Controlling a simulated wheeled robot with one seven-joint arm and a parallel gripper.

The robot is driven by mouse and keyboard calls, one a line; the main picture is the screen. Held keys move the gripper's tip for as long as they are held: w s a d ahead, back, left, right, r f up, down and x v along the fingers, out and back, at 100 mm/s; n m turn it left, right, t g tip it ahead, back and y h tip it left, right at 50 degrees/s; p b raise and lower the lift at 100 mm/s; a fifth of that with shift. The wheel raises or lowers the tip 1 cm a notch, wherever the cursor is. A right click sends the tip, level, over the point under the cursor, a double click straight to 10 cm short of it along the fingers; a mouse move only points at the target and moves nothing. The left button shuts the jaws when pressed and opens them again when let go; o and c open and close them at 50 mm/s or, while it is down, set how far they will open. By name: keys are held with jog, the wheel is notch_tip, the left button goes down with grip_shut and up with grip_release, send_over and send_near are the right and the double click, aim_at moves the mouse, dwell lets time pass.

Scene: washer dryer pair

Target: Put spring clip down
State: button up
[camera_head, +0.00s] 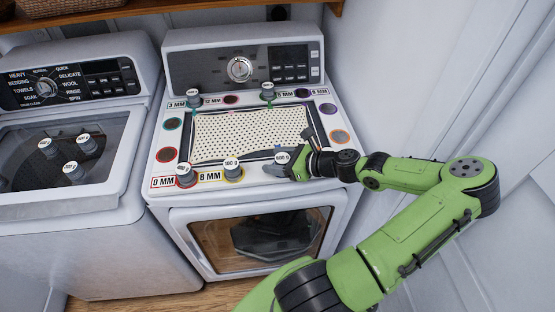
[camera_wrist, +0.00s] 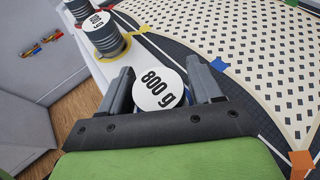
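My gripper (camera_head: 288,161) is at the front right of the dryer top, with its fingers on either side of a grey piece with a round white "800 g" label. The label (camera_wrist: 159,88) sits between the two fingertips in the wrist view, and the fingers look closed against the piece's sides. Its underside is hidden, so I cannot tell whether it touches the dryer top. Nothing in view can be clearly recognised as a spring clip apart from this labelled piece. The perforated cream sheet (camera_head: 250,132) lies just behind my gripper.
Grey weights stand at the sheet's front edge (camera_head: 232,171) and front left (camera_head: 186,175), and two more behind it (camera_head: 193,95) (camera_head: 268,92). Coloured round pads line the dryer top's sides. The washer (camera_head: 72,215) at left carries several weights. A wall stands close on the right.

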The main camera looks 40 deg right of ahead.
jog(key=shift+o, duration=0.9)
jog(key=shift+s+d+r, duration=0.1)
jog(key=shift+s+r, duration=0.05)
jog(key=shift+r, duration=0.1)
jog(key=p+v, duration=0.2)
jog(key=v, duration=0.9)
jog(key=shift+s, duration=0.3)
